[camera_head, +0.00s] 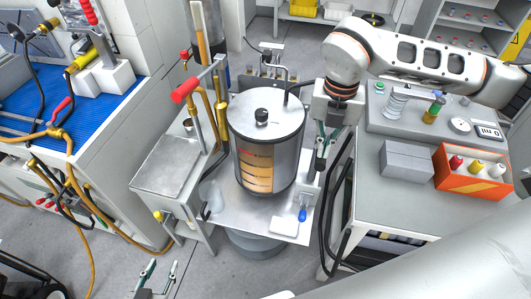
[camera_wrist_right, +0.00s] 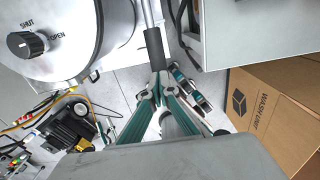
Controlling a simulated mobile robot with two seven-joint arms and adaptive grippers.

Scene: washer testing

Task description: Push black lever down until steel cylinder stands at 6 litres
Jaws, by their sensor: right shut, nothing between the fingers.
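The steel cylinder (camera_head: 266,118) stands upright on a metal plate in the head view, with a round lid and a black knob. Its front window (camera_head: 258,168) shows an orange scale, too small to read. My right gripper (camera_head: 321,150) points down just right of the cylinder, shut and empty. In the right wrist view, the black lever (camera_wrist_right: 155,48) is a dark sleeve on a metal rod, right by the shut fingertips (camera_wrist_right: 160,80); I cannot tell whether they touch. My left gripper (camera_head: 159,268) is open, low at the front.
A red-handled lever (camera_head: 187,91) rises left of the cylinder. A side table with a grey box (camera_head: 407,160) and an orange bin (camera_head: 472,172) of bottles stands right. A blue-topped bench (camera_head: 75,95) is left. A cardboard box (camera_wrist_right: 275,105) shows in the right wrist view.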

